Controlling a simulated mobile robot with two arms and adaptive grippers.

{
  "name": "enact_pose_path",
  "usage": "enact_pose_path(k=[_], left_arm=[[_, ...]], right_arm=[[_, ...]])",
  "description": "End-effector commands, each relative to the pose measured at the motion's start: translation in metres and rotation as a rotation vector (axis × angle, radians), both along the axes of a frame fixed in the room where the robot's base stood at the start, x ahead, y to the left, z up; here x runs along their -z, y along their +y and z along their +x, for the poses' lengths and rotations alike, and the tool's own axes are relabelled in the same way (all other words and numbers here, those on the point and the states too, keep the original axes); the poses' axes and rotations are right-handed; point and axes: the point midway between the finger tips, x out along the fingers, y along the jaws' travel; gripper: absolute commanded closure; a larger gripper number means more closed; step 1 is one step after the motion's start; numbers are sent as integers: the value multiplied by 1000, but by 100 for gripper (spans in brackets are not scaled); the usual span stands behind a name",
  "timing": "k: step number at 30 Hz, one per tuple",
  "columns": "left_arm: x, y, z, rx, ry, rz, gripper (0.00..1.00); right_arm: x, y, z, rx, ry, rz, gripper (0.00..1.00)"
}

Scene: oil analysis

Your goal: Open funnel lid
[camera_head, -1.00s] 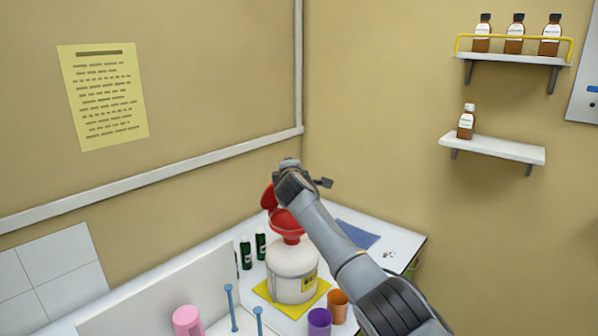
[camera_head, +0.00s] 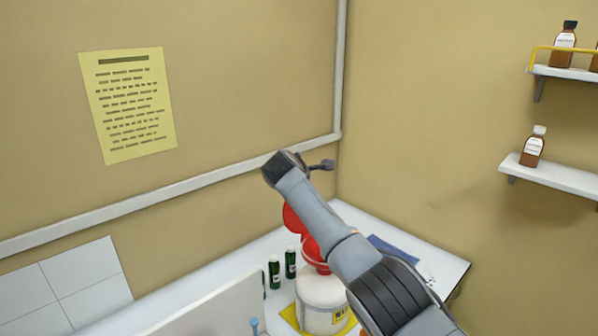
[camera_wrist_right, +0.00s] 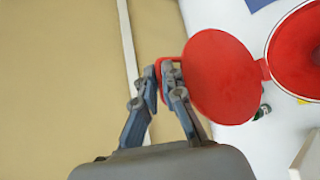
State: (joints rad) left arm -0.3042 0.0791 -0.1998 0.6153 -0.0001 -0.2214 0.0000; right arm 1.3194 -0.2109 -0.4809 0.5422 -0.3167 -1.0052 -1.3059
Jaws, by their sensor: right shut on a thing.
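The red funnel lid (camera_head: 292,218) is open and tilted up at the left side of the red funnel (camera_head: 313,254). The funnel sits on a white container (camera_head: 318,302), partly hidden by my right arm. In the right wrist view, my right gripper (camera_wrist_right: 165,75) is shut on the tab at the edge of the lid (camera_wrist_right: 222,80). The lid joins the funnel (camera_wrist_right: 297,50) at a hinge on its far edge. In the head view the fingers are hidden behind my wrist. My left gripper is not in view.
Two dark green bottles (camera_head: 291,263) stand left of the container. A yellow mat (camera_head: 290,316) lies under it, and a blue cloth (camera_head: 392,250) lies behind. A white panel (camera_head: 215,308) stands in front. Brown bottles (camera_head: 533,147) stand on wall shelves.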

Motion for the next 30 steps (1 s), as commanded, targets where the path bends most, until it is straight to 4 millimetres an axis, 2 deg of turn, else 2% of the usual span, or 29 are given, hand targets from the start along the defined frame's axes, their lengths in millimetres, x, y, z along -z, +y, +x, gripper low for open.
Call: enact_pose_path(k=[1, 11, 12, 14, 15, 30], left_arm=[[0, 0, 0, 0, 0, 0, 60], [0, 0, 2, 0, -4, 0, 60], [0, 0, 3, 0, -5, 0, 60], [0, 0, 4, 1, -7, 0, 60], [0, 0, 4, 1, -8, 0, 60], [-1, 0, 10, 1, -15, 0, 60]], right_arm=[[12, -8, -1, 16, 24, -8, 100], [13, -8, -1, 17, 26, -8, 100], [13, -9, -1, 17, 26, -8, 84], [13, -8, -1, 16, 26, -8, 72], [13, -8, -1, 16, 25, -7, 71], [6, -3, -1, 8, 14, -4, 71]])
